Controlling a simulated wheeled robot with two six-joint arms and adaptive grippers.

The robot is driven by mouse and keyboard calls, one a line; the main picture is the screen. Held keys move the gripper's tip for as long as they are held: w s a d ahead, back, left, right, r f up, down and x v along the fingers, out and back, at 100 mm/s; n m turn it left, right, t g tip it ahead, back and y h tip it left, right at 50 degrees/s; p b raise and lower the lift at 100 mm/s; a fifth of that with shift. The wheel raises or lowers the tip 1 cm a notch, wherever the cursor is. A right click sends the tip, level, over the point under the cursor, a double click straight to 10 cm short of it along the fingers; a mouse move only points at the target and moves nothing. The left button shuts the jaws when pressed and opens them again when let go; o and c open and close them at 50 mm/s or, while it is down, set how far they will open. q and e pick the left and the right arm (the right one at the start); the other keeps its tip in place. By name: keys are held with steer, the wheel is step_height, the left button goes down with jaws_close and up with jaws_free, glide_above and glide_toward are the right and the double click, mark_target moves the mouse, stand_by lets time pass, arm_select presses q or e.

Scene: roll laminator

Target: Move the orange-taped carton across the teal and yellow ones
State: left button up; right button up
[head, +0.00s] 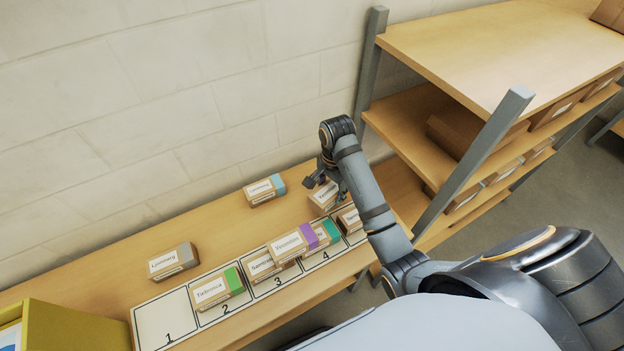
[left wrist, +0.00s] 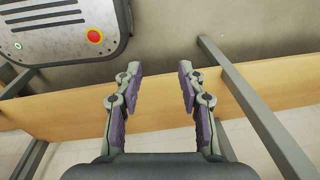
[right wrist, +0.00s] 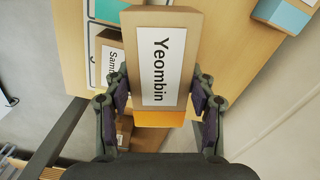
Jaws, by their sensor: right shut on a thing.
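My right gripper (head: 325,182) is shut on the Yeombin carton (head: 322,199), above the right end of the numbered strip. In the right wrist view, the fingers (right wrist: 160,88) grip this carton (right wrist: 185,45), and its orange tape (right wrist: 160,118) shows at the near end. A teal-taped carton (head: 329,233) sits around slot 4, partly behind a purple-taped one (head: 288,244). My left gripper (left wrist: 160,85) is open and empty, away from the cartons.
The numbered strip (head: 166,318) also holds a green-taped carton (head: 212,291) and another "Sam…" carton (head: 261,267). Behind it stand grey-taped (head: 170,263) and light-blue-taped (head: 262,191) cartons. Slot 1 is bare. A shelf rack (head: 470,45) rises at right.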

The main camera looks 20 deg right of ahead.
steer(key=shift+w+a+r+p, duration=0.15)
steer(key=shift+r+p, duration=0.4)
steer(key=shift+p, duration=0.7)
steer(key=p, duration=0.1)
steer(key=s+m+p, duration=0.1)
steer(key=p, duration=0.1)
steer(key=shift+s+r, duration=0.25)
steer(key=shift+r, duration=0.15)
arm_select(q)
step_height(320, 180, up, 13)
steer(key=p, duration=0.6)
steer(key=shift+s+p, duration=0.25)
steer(key=shift+p, duration=0.05)
arm_select(e)
steer(key=shift+s+f+m, duration=0.5)
steer(key=shift+s+f, duration=0.7)
steer(key=shift+s, duration=0.2)
steer(key=shift+s+f+m, duration=0.5)
steer(key=shift+s+f, duration=0.65)
steer(key=shift+s, duration=0.25)
steer(key=shift+f, duration=0.1)
steer(key=shift+f, duration=0.3)
arm_select(q)
steer(key=shift+w+a+f, duration=0.1)
steer(key=shift+w, duration=0.1)
arm_select(e)
steer(key=o, duration=1.3)
